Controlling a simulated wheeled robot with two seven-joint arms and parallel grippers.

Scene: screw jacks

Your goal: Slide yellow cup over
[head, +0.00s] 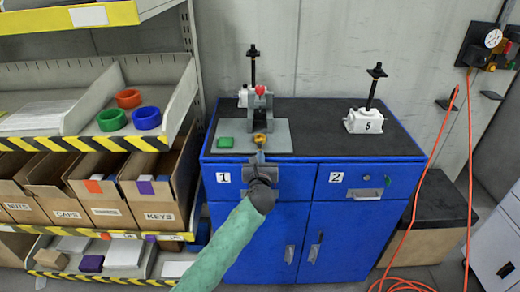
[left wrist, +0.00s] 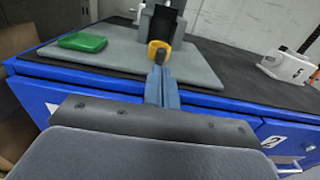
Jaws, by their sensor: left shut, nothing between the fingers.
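The small yellow cup (head: 260,139) is at the front of the grey device on the cabinet top. It also shows in the left wrist view (left wrist: 153,47), just beyond my fingertips, with a dark rounded piece in front of part of it. My left gripper (head: 260,156) is shut and empty, its narrow fingers (left wrist: 160,78) pointing at the cup over the cabinet's front edge. I cannot tell whether the fingertips touch the cup. My right gripper is not in view.
The grey device (head: 264,108) with a red knob stands on a grey plate (head: 285,137) beside a green block (head: 226,142). A white jack marked 5 (head: 364,121) stands right on the blue cabinet (head: 400,176). Shelves with rings and boxes fill the left. An orange hose (head: 444,130) hangs right.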

